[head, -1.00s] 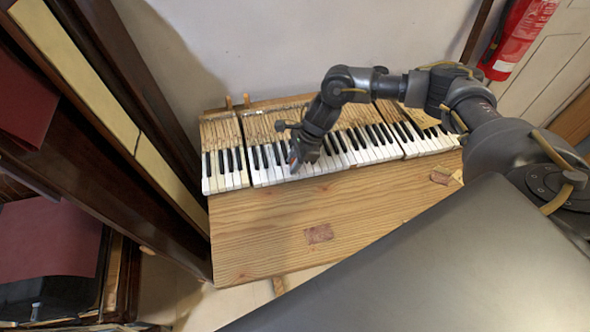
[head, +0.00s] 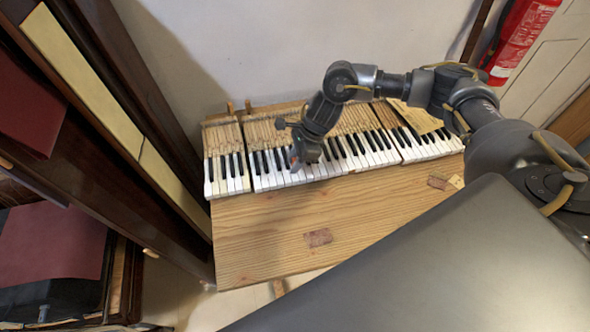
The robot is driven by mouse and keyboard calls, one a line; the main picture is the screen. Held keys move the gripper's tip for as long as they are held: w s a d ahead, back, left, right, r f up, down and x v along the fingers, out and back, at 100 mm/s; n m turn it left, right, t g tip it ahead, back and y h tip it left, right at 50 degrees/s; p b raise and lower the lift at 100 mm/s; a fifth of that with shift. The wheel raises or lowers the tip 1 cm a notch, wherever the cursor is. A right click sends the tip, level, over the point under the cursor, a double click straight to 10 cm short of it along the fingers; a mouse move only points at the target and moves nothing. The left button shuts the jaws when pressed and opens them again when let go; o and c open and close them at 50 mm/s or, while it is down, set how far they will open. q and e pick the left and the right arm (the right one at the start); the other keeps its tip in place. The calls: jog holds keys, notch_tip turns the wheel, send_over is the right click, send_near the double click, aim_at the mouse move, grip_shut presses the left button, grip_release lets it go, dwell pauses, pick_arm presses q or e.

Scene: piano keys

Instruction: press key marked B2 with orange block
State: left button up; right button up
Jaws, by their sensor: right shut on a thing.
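The piano keyboard (head: 378,158), with white and black keys, lies along the back of a wooden table. My right gripper (head: 296,164) is over the left-middle part of the keyboard, pointing down close to the keys. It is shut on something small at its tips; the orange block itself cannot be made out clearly. The gripper hides the keys under it. The marking B2 is too small to read, and I cannot tell whether a key is pressed. My left gripper is not in view.
A dark wooden cabinet (head: 120,130) stands close on the left. A fire extinguisher (head: 524,42) hangs at the upper right.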

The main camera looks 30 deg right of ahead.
jog(key=shift+a+r, duration=0.3)
jog(key=shift+r, duration=0.15)
jog(key=d+r, duration=0.3)
jog(key=shift+d+r, duration=0.1)
jog(key=shift+r, duration=0.15)
jog(key=shift+f, duration=0.1)
jog(key=shift+f+b, duration=2.3)
jog(key=shift+f, duration=0.9)
notch_tip(320, 180, down, 2)
jog(key=b, duration=0.3)
jog(key=shift+f, duration=0.25)
jog(key=shift+b, duration=1)
